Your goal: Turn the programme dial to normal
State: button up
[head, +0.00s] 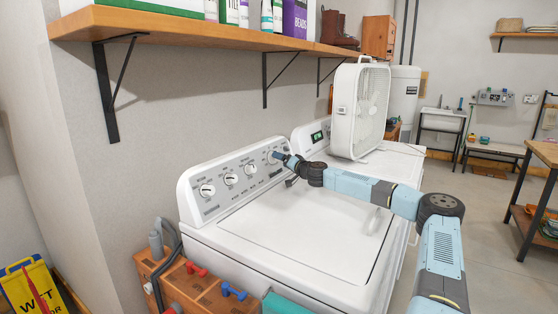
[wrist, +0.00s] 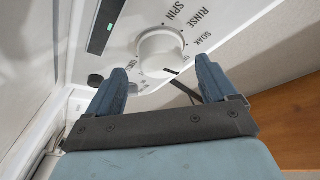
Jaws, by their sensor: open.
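The programme dial (wrist: 161,48) is a white round knob on the washer's control panel, with SPIN, RINSE and SOAK printed around it; other labels are partly hidden or too small to read. A dark mark shows at its lower right edge in the wrist view. My gripper (wrist: 160,66) is open, its two blue fingers apart on either side of the dial in that view, with visible gaps and no clear contact. In the head view my gripper (head: 282,157) is at the right part of the panel of the white washer (head: 290,238) and partly hides the dial there.
Several smaller knobs (head: 207,190) sit left on the panel. A second white machine (head: 380,165) carries a box fan (head: 358,110). A wooden shelf (head: 200,31) hangs above. A wooden crate (head: 190,284) with small dumbbells stands at the washer's near left. The washer lid is clear.

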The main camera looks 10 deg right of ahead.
jog(key=shift+x, duration=1.85)
jog(key=c, duration=1)
jog(key=shift+d, duration=0.15)
jog(key=shift+c, duration=0.3)
